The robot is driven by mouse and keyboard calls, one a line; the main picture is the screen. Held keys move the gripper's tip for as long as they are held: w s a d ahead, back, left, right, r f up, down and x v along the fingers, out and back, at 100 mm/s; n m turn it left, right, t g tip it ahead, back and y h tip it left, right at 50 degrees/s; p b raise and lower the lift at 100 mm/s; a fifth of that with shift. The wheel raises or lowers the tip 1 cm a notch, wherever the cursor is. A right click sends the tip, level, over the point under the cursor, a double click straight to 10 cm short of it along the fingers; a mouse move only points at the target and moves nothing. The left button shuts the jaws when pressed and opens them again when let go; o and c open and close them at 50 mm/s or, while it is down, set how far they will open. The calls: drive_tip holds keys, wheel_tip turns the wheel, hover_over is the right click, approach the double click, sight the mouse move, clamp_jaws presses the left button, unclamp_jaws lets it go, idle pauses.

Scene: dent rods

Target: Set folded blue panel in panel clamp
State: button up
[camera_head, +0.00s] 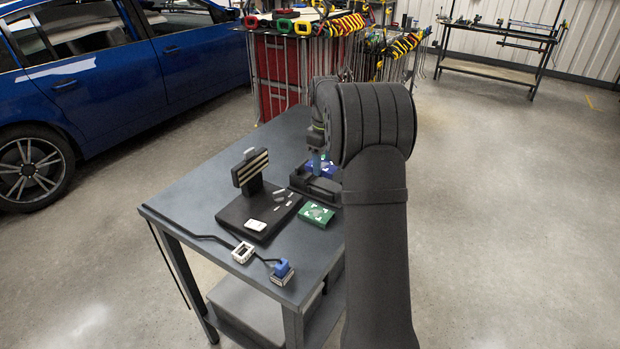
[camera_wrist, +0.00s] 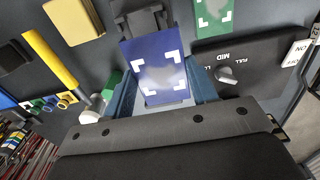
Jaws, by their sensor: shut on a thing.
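The blue panel (camera_wrist: 160,72), with white corner marks and a pale smudge in its middle, lies between the two blue fingers of my gripper (camera_wrist: 164,92) in the wrist view. My gripper is shut on it. The panel's far end meets or overlaps the black panel clamp (camera_wrist: 146,22); I cannot tell whether it is seated or only above it. In the head view a bit of the blue panel (camera_head: 328,168) shows at the dark clamp (camera_head: 314,185), under my gripper (camera_head: 318,163). My arm hides the right side of the clamp.
A green panel (camera_head: 317,215) lies on the table (camera_head: 190,190) near the clamp. A black control box (camera_wrist: 265,58) with a knob sits beside it. A lamp-like striped board (camera_head: 250,168) stands to the left. A blue-topped block (camera_head: 282,270) is at the front edge.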

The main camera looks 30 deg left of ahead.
sight(326, 170)
drive_tip(key=shift+w+d, duration=0.1)
drive_tip(key=shift+w, duration=0.75)
drive_tip(key=shift+f, duration=2.2)
drive_tip(key=shift+f, duration=1.15)
drive_tip(key=o, duration=1.4)
drive_tip(key=shift+r, duration=3.5)
drive_tip(key=shift+f, duration=3.3)
